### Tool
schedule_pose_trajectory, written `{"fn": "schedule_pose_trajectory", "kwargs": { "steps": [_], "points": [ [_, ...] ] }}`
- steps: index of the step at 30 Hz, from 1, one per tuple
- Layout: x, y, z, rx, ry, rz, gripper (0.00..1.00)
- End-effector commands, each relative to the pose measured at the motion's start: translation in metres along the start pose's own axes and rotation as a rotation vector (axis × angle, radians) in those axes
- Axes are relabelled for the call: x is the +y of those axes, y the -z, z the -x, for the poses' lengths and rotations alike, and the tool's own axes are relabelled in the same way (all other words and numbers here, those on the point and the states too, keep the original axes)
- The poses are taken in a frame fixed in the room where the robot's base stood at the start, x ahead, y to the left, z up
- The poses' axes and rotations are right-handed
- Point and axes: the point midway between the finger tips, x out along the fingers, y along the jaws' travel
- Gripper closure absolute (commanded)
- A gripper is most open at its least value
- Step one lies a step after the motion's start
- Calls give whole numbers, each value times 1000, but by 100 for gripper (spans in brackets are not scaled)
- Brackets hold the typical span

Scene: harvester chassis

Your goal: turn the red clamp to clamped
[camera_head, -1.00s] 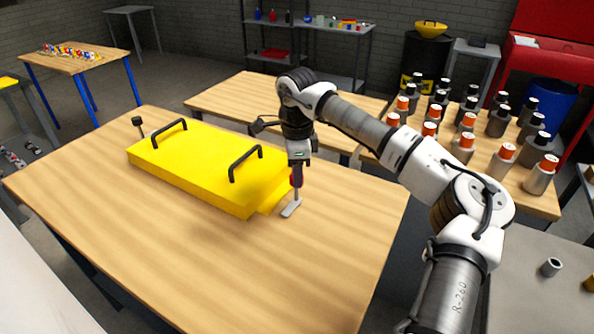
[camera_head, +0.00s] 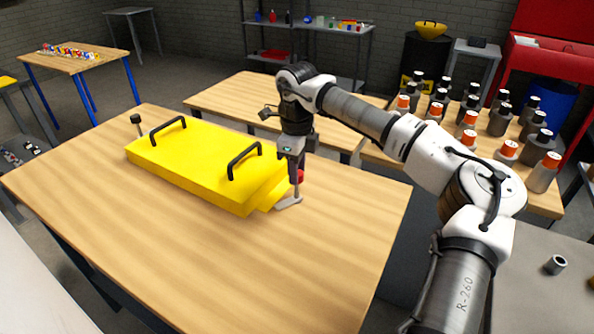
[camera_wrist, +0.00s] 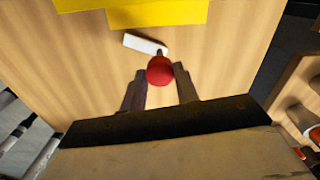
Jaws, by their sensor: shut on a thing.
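The red clamp's round red knob (camera_wrist: 160,71) sits between the two fingertips of my gripper (camera_wrist: 160,78) in the wrist view. A pale flat bar (camera_wrist: 145,44) extends from beside the knob toward the upper left, near the yellow block's step. In the head view the red knob (camera_head: 300,176) shows beside my gripper (camera_head: 297,180), with the pale bar (camera_head: 288,203) low at the table, just off the yellow block's (camera_head: 200,160) right end. My gripper points down and is shut on the knob. The shaft under the knob is mostly hidden.
The yellow block has two black handles (camera_head: 168,130) and lies on the wooden table (camera_head: 200,250). A black-knobbed clamp (camera_head: 136,120) stands at its far left end. The table's front is clear.

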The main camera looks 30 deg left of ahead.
Motion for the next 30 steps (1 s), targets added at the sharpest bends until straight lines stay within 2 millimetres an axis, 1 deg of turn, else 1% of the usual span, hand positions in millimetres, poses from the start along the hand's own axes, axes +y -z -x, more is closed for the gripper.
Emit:
{"fn": "schedule_pose_trajectory", "kwargs": {
  "steps": [21, 30],
  "points": [
    [0, 0, 0, -1, 3, -679, 92],
    [0, 0, 0, -2, 3, -929, 92]
  ]
}}
